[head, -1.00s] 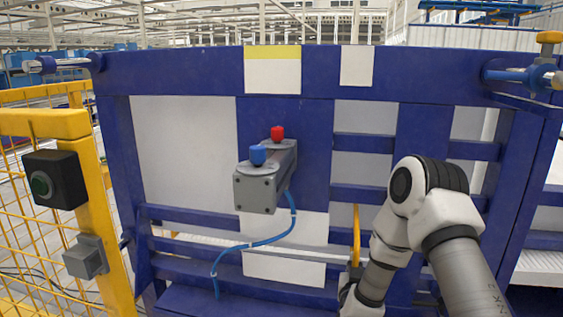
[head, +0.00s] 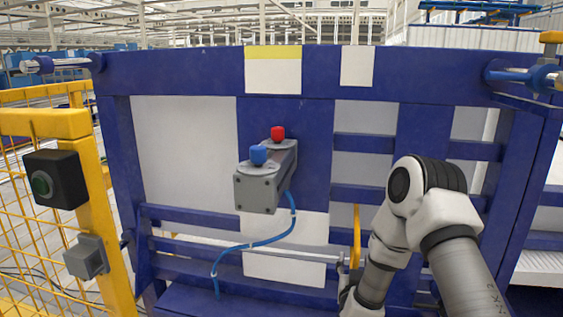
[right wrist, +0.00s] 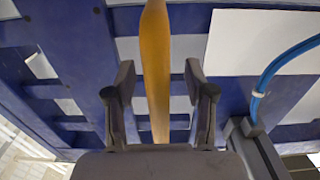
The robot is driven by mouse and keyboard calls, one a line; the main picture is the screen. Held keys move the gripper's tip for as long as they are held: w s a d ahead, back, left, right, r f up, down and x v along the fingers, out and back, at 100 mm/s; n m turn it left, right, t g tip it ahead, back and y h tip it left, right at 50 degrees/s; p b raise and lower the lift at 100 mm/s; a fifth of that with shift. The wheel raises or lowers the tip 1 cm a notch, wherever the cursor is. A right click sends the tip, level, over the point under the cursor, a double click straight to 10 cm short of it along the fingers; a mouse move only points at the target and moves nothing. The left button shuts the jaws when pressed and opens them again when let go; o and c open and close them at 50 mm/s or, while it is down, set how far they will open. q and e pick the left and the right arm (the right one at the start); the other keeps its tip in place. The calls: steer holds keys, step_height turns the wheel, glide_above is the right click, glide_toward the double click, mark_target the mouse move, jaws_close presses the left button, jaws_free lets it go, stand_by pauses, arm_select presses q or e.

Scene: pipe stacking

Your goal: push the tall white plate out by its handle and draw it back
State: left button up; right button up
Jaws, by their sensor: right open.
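A yellow-orange handle (head: 356,235) stands upright in front of the blue frame, right of centre in the head view. In the right wrist view the handle (right wrist: 157,70) runs between the two dark fingers of my right gripper (right wrist: 161,78). The gripper is open, with a gap on each side of the handle. In the head view my right arm hides most of this gripper. White panels show behind the frame: a large one (head: 185,150) at left and a lower one (head: 285,275) in the middle. I cannot tell which is the handle's plate. My left gripper is out of view.
A grey box (head: 257,190) with red and blue knobs juts from the blue frame (head: 215,75), left of the handle. A blue hose (head: 255,243) hangs from it. A yellow fence (head: 100,220) with a black button box (head: 55,180) stands at left.

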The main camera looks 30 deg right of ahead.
stand_by(0.3)
steer(key=b+v, duration=0.2)
steer(key=v, duration=0.6)
stand_by(0.4)
